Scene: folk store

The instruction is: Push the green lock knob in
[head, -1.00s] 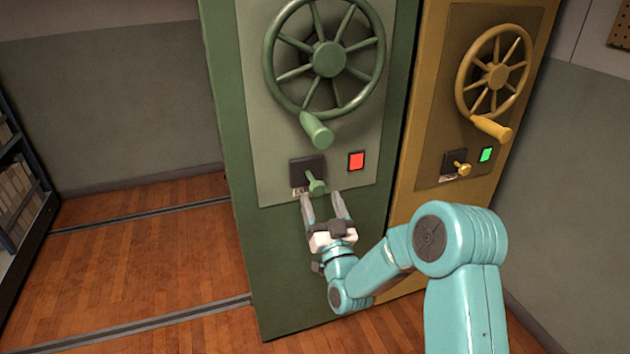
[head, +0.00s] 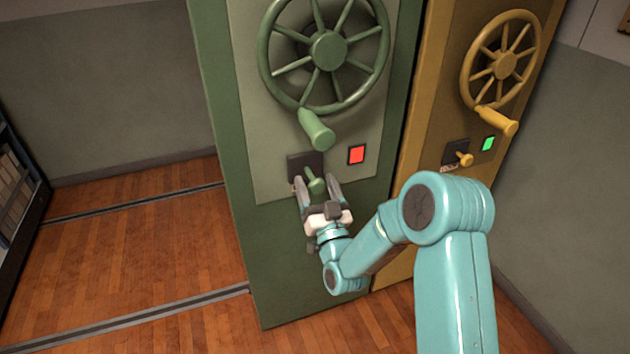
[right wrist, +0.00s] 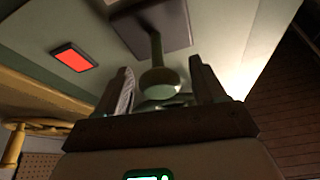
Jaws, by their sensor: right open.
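The green lock knob (head: 315,183) sticks out of a dark plate (head: 303,162) on the green cabinet, below the handwheel. In the right wrist view the knob (right wrist: 158,80) shows as a round end on a thin stem. My right gripper (head: 317,187) is open, its two fingers pointing up at the cabinet, one on each side of the knob. I cannot tell whether a finger touches it. A square light (head: 356,155) to the right of the plate glows red. My left gripper is not in view.
The green handwheel (head: 328,50) has a handle (head: 316,130) hanging just above the knob. A yellow cabinet on the right has its own wheel (head: 503,66), a yellow knob (head: 464,158) and a green light (head: 488,144). The wooden floor (head: 150,250) at left is clear.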

